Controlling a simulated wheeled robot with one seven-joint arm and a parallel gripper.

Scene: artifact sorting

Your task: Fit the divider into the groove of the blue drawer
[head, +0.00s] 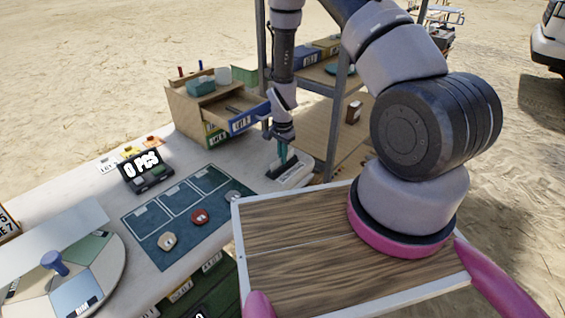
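The blue drawer (246,121) is pulled out of a small wooden cabinet (188,112) at the back of the table. A dark strip lies inside it; its groove is too small to make out. My gripper (283,146) points down to the right of the drawer, above a white holder (291,173). A narrow teal piece (282,155), perhaps the divider, stands between the gripper's end and the holder. I cannot tell whether the fingers are closed on it or whether it still touches the holder.
A blue-green mat (180,240) bears several small round pieces. A small black display (146,170) reads "0 PCS". A round sorting tray (75,278) is at front left. A shelf rack (325,85) stands close behind my arm.

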